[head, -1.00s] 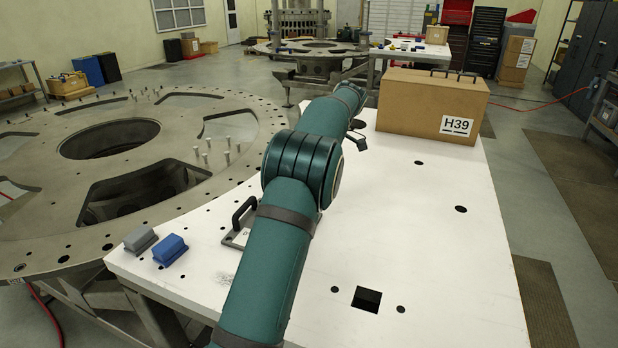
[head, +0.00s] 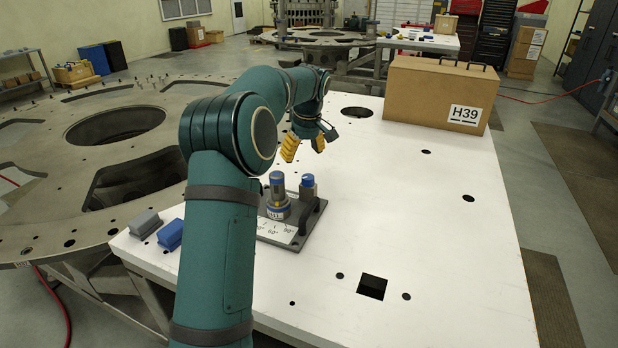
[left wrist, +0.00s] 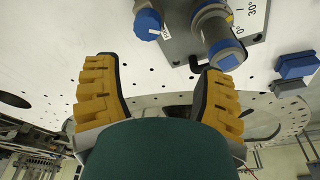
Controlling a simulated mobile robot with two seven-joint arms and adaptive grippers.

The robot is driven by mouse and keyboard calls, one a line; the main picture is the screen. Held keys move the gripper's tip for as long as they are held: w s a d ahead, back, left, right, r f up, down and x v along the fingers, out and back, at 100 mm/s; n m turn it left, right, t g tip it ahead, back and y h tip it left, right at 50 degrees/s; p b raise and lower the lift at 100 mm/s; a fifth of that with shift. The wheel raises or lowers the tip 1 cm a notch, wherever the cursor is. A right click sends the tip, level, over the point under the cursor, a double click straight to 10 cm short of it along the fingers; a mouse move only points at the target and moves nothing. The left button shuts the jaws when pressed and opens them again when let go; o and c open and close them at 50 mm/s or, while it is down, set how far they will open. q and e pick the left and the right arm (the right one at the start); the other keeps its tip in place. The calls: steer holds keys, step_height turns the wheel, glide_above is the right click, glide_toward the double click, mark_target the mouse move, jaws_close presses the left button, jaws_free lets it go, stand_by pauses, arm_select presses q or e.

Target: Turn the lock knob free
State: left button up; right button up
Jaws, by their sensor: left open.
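The fixture, a dark base plate (head: 277,232) with a white angle scale, lies on the white table. On it stand a metal post with a blue top (head: 277,183) and, to its right, a shorter blue knob (head: 308,181), which looks like the lock knob. In the left wrist view the blue knob (left wrist: 148,24) has a small white tag, and the post (left wrist: 215,35) is beside it. My left gripper (head: 304,147) is open and empty, its yellow fingers beyond the knob and apart from it. It also shows in the left wrist view (left wrist: 158,68). My right gripper is out of view.
A black handle (head: 314,213) rises along the plate's right side. A grey block (head: 146,223) and a blue block (head: 170,235) sit at the table's left edge. A cardboard case marked H39 (head: 425,92) stands at the back. The table's right side is clear apart from holes.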

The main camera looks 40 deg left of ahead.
mark_target(308, 176)
arm_select(q)
step_height(308, 176, up, 4)
steer(key=s+d+f+m+t+b, duration=0.1)
steer(key=s+d+m+t, duration=0.15)
steer(key=m, duration=0.65)
steer(key=shift+m+t, duration=0.3)
steer(key=shift+t, duration=0.15)
steer(key=b+x, duration=0.2)
steer(key=x, duration=1.1)
steer(key=shift+w, duration=0.1)
steer(key=c, duration=1.2)
